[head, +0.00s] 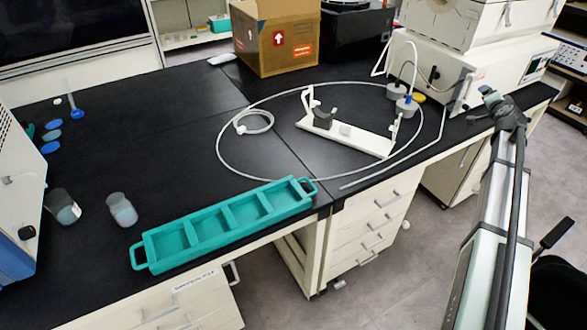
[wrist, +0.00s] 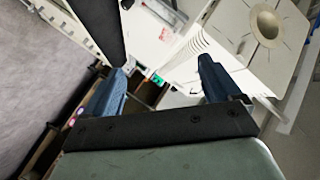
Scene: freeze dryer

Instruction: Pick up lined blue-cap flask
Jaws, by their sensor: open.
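My gripper (wrist: 163,72) is open in the wrist view, with nothing between its two blue-grey fingers. My arm (head: 500,190) rises at the right of the head view; I cannot make out the fingers there. Two small grey vessels, one behind (head: 396,91) and one in front (head: 405,107), stand by the white machine with thin tubes at their tops. Two clear flasks, one at far left (head: 65,208) and one beside it (head: 122,210), stand tilted-looking near the front left. Several blue discs, such as one (head: 50,147), lie behind them. I cannot tell which is the lined blue-cap flask.
A teal rack (head: 190,262) with empty compartments lies along the front edge. A white stand (head: 350,136) sits inside a loop of tubing (head: 217,150). A cardboard box (head: 277,38) stands at the back. A white machine (head: 440,70) fills the right end. The back-left bench is mostly clear.

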